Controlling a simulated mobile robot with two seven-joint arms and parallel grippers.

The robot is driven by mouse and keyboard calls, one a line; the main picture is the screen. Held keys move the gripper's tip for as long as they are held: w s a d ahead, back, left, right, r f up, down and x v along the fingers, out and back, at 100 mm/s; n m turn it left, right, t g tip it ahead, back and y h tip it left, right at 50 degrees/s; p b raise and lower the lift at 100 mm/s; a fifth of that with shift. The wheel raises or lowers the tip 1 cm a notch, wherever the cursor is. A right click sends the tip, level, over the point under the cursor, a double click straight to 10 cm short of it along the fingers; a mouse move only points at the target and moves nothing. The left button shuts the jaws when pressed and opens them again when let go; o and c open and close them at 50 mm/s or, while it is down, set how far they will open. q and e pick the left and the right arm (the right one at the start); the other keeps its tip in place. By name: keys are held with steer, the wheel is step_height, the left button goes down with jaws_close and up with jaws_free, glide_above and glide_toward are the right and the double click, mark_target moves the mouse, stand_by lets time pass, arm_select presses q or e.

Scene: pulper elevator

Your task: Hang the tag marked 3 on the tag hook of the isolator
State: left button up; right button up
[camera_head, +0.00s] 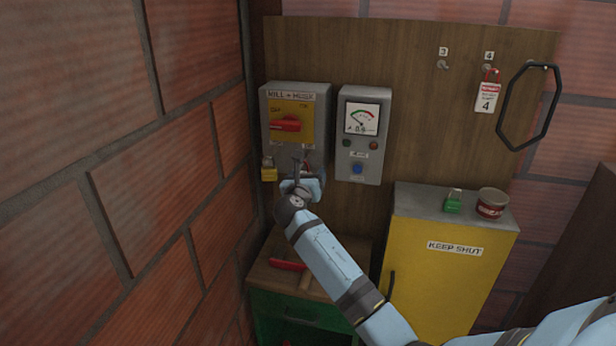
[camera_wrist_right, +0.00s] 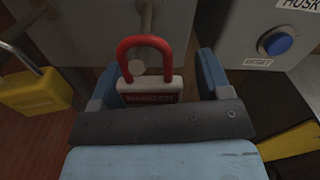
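The isolator (camera_head: 271,133) is a grey box with a yellow plate and a red handle, at the back left. My right gripper (camera_head: 304,172) is just below it. In the right wrist view, a tag (camera_wrist_right: 150,88) with a red loop and the word DANGER stands between its two fingers (camera_wrist_right: 155,72). The fingers are apart, with a gap at the tag's right side. A round-ended peg (camera_wrist_right: 137,67) shows inside the loop; I cannot tell whether the loop rests on it. The tag's number is hidden. Hook 3 (camera_head: 443,65) on the board is bare. My left gripper is out of view.
A yellow padlock (camera_head: 269,172) hangs at the isolator's lower left. A meter box (camera_head: 347,150) with a blue button is close on the right. Tag 4 (camera_head: 487,98) hangs on the board beside a black loop (camera_head: 507,105). A yellow cabinet (camera_head: 437,285) bears a green padlock (camera_head: 453,204) and a tin (camera_head: 492,204).

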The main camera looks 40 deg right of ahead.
steer(key=shift+o, duration=0.3)
steer(key=shift+a, duration=0.1)
steer(key=b+v, duration=0.2)
steer(key=v, duration=1.2)
steer(key=s+a+f+m+y, duration=0.3)
steer(key=s+f+y, duration=0.1)
steer(key=f, duration=0.4)
steer(key=s+a+f+m+y, duration=0.3)
steer(key=f+m, duration=0.1)
steer(key=f, duration=0.4)
steer(key=s+a+f+m+y, duration=0.2)
steer(key=s+f+m+y, duration=0.15)
steer(key=f, duration=0.45)
steer(key=s+a+f+m+y, duration=0.3)
steer(key=s+f+m, duration=0.1)
steer(key=s+m, duration=0.3)
steer(key=s+a+f+m+y, duration=0.3)
steer(key=s+m, duration=0.5)
steer(key=s, duration=0.4)
steer(key=shift+a+f+g, duration=0.4)
steer(key=shift+a+f, duration=0.25)
steer(key=shift+f, duration=0.2)
